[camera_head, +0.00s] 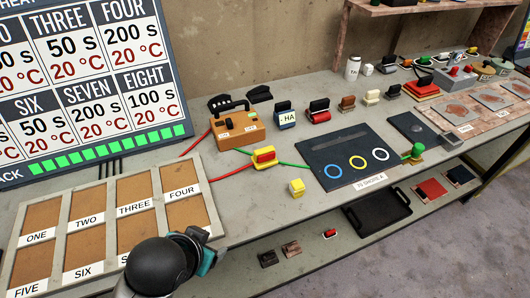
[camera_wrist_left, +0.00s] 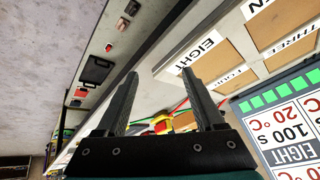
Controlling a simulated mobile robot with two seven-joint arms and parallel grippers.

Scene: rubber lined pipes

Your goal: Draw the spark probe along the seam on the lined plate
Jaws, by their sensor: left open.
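The yellow block with a red top (camera_head: 265,157), apparently the spark probe, stands on the bench with a red cable at its side. Part of it shows between my fingers in the left wrist view (camera_wrist_left: 160,122). The dark lined plate (camera_head: 330,178) lies to its right, with a grey strip, apparently the seam (camera_head: 342,138), near its far edge and blue, yellow and white rings nearer. My left gripper (camera_head: 197,238) is over the bench's front edge beside the labelled tray, apart from the probe. Its fingers are open and empty in the left wrist view (camera_wrist_left: 160,73). My right gripper is out of view.
An orange tester box (camera_head: 236,129) stands behind the probe, with red and green cables. A green clamp (camera_head: 416,151) is at the plate's right. A yellow cube (camera_head: 296,188) sits before the plate. The labelled tray (camera_head: 152,205) fills the left. A lower shelf holds small items.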

